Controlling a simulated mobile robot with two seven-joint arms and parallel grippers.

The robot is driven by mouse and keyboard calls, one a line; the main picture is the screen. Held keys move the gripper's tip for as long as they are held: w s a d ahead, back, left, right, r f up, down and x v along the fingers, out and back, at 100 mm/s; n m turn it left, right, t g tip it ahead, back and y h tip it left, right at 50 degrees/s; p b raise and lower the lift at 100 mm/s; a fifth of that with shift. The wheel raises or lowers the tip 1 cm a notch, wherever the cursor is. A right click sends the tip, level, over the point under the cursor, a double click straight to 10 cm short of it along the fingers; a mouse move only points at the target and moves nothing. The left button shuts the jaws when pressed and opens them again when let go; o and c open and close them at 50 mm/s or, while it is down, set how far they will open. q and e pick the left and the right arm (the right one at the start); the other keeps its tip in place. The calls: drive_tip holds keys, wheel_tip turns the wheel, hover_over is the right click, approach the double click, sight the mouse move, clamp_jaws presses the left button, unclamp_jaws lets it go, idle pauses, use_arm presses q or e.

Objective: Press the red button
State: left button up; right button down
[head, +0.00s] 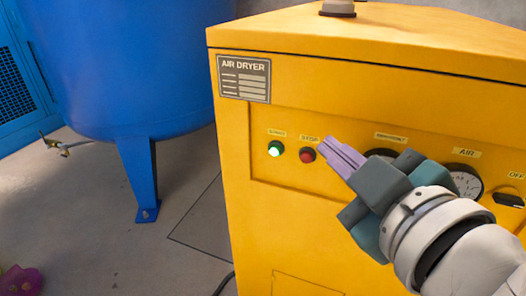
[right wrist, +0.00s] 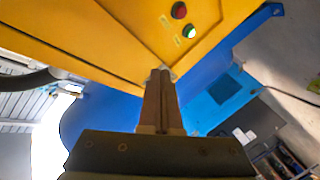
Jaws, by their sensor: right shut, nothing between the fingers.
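The red button (head: 307,155) is on the front panel of the yellow air dryer (head: 300,222), under a small label. A lit green button (head: 275,148) is just left of it. My right gripper (head: 328,146) is shut and empty, its fingertips close to the right of the red button in the head view. I cannot tell from that view whether they touch it. In the right wrist view the red button (right wrist: 179,10) is at the top, and the fingertips (right wrist: 160,72) show below it, visibly apart in the picture. My left gripper is not in view.
A gauge (head: 465,182) and a black OFF switch (head: 509,200) are further right on the panel. Another gauge is partly hidden behind my right gripper. A blue tank (head: 130,60) on legs stands left of the dryer. The floor between them is open.

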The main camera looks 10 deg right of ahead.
sight(306, 158)
use_arm(q)
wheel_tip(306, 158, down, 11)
drive_tip(key=b, duration=0.8)
use_arm(e)
drive_tip(key=a+f+n+y, duration=0.3)
drive_tip(key=a+f, duration=0.1)
drive_tip(key=f, duration=0.6)
drive_tip(key=shift+w+a+n+t, duration=0.2)
drive_tip(key=shift+w+n+t, duration=0.1)
drive_tip(key=shift+t, duration=0.1)
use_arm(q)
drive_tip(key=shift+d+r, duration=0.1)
use_arm(e)
drive_tip(key=w+d, duration=0.1)
drive_tip(key=w, duration=0.1)
drive_tip(key=w+d, duration=0.2)
drive_tip(key=w, duration=0.1)
drive_tip(key=w+d, duration=0.2)
drive_tip(key=shift+w, duration=0.2)
